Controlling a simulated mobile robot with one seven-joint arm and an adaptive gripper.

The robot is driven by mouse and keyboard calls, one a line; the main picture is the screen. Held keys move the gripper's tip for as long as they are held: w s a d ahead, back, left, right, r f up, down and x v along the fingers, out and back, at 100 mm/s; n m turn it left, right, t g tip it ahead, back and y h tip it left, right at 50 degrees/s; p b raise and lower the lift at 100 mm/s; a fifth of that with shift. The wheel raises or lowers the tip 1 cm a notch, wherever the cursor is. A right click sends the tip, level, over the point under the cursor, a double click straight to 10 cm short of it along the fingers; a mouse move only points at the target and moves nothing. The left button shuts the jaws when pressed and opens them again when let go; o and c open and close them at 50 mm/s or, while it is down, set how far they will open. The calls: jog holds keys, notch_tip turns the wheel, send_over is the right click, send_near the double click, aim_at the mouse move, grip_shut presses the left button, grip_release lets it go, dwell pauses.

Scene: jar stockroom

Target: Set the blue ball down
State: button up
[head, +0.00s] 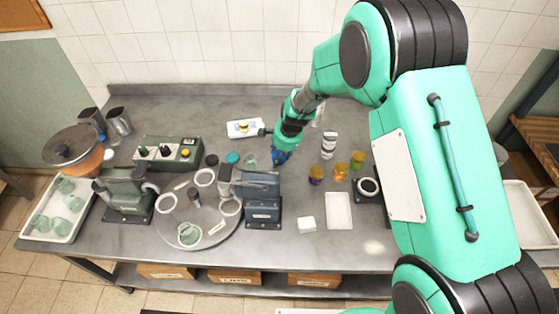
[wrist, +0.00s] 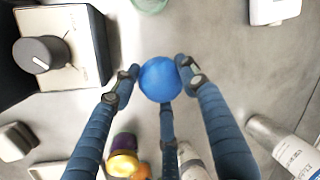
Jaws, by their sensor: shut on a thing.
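The blue ball (wrist: 160,79) is plain and round. In the wrist view it sits between the blue fingertips of my gripper (wrist: 158,78), which touch it on both sides and from below. In the head view my gripper (head: 281,156) points down over the back middle of the grey worktable (head: 330,240). There the ball cannot be told apart from the blue fingers. The wrist view shows bare grey tabletop beyond the ball; its height above the table is hard to tell.
A blue-grey machine (head: 262,195) stands just left of and in front of my gripper. To the right are a white canister (head: 328,143) and several small jars (head: 340,171) with coloured contents. A white scale (head: 244,128) lies behind. A white tray (head: 339,211) sits in front.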

jog(key=shift+f, duration=1.2)
jog(key=shift+f, duration=0.15)
jog(key=o, duration=1.1)
jog(key=p+v, duration=0.1)
jog(key=v, duration=1.1)
jog(key=shift+r, duration=0.2)
